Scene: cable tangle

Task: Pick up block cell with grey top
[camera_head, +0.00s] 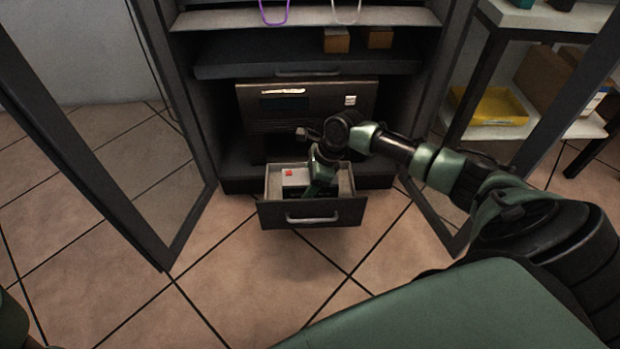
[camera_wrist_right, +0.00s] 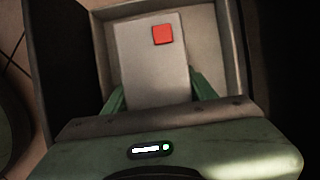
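The block cell with the grey top (camera_head: 297,180) lies in the open drawer (camera_head: 330,213), and a red square marks its top. In the right wrist view the same grey top (camera_wrist_right: 150,65) fills the middle. My right gripper (camera_head: 322,182) reaches down into the drawer at the block. Its green fingers (camera_wrist_right: 155,92) stand on both sides of the block, close against it. The block hides their inner faces, so I cannot tell whether they press on it. My left gripper is not in view.
The drawer walls (camera_wrist_right: 236,60) stand close around the block. A dark cabinet unit (camera_head: 305,112) sits behind and above the drawer. Open glass doors flank it. A yellow tray (camera_head: 490,106) stands on a shelf at right. The tiled floor (camera_head: 240,265) in front is clear.

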